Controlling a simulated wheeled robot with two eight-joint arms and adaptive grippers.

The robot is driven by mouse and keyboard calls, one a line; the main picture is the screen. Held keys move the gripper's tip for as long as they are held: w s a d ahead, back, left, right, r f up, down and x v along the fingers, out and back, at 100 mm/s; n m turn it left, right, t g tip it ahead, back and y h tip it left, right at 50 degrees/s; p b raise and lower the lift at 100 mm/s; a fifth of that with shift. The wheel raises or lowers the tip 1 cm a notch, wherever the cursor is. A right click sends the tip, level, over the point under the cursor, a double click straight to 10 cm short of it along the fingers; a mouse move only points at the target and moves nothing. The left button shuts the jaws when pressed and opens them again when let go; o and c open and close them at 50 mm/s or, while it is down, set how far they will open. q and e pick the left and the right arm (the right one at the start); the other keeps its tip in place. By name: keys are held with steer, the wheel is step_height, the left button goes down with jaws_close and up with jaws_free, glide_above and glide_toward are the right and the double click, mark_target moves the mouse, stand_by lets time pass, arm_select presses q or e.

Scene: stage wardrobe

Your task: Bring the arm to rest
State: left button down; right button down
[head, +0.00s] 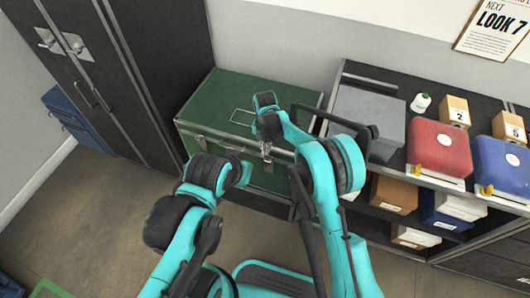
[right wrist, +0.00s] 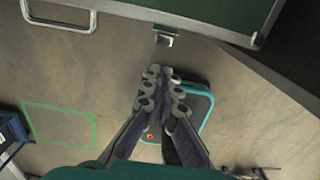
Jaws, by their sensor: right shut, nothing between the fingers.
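My right arm (head: 345,165) is bent in front of the green trunk, with its gripper (head: 265,148) hanging down near the trunk's front latch. In the right wrist view the right gripper (right wrist: 160,90) is shut and empty, its fingertips together above the floor and part of my own base. Whether it touches the trunk cannot be told from the head view. My left arm (head: 185,210) is folded at the lower middle of the head view. Its gripper does not show.
The green trunk (head: 220,88) stands against the wall, close to my right gripper. A dark cabinet (head: 150,45) is at the left. A shelf unit (head: 375,75) at the right holds a red case (head: 440,145), a blue case (head: 500,165) and boxes.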

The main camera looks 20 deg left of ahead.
stand_by(0.5)
steer(key=s+d+r+m+t+y, duration=0.1)
steer(key=s+d+r+m+t, duration=0.25)
steer(key=d+r+m, duration=1.45)
steer(key=s+d+r+m+t+h, duration=0.1)
steer(key=s+d+r+m+t, duration=0.2)
steer(key=s+d+m, duration=1.4)
steer(key=shift+s+d+r+m, duration=0.3)
steer(key=shift+s+d+r, duration=0.2)
steer(key=shift+s+d, duration=0.5)
steer(key=shift+w, duration=0.15)
